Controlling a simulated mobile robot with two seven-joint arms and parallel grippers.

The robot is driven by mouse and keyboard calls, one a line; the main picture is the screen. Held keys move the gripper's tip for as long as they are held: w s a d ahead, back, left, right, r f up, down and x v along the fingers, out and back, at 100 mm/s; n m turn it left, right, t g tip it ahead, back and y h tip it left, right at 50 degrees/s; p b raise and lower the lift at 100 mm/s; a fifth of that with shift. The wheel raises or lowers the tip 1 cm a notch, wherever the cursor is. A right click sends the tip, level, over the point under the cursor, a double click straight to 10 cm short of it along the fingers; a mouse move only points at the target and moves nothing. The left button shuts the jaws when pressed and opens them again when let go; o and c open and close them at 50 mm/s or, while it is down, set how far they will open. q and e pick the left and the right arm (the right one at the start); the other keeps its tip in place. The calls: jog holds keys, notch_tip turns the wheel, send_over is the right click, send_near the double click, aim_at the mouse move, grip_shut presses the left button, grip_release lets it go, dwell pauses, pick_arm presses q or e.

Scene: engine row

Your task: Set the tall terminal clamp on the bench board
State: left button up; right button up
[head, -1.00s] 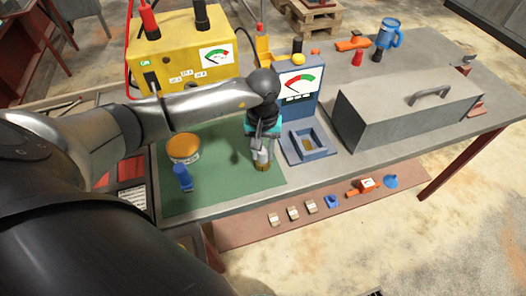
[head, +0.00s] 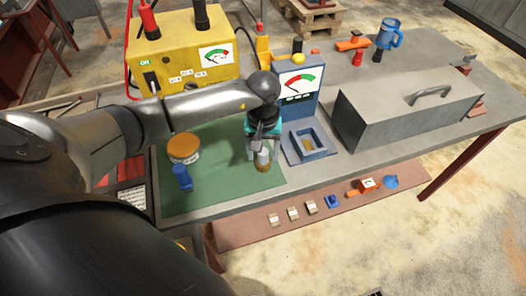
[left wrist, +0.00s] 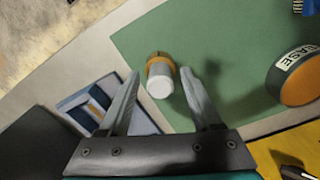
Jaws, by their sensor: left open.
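An upright pale grey cylinder with a brass-coloured base, which looks like the tall terminal clamp (head: 263,160), stands on the green board (head: 225,192) near its right edge. It also shows in the left wrist view (left wrist: 160,78), beyond and between my fingertips. My left gripper (head: 256,148) is open and points down over it. In the left wrist view the gripper's (left wrist: 168,85) two fingers are spread, with gaps showing on both sides of the cylinder. I cannot tell its exact height over the piece. My right gripper is not in view.
A grease tin (head: 184,148) and a small blue item (head: 182,178) stand left on the green board. A blue meter stand (head: 299,85) with a tray (head: 308,142) is close on the right. A grey toolbox (head: 405,110) and yellow meter box (head: 180,50) stand farther out.

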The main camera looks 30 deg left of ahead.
aim_at(263, 151)
pick_arm(q)
notch_tip(263, 151, up, 12)
jog(key=shift+r, duration=0.15)
dwell(0.4)
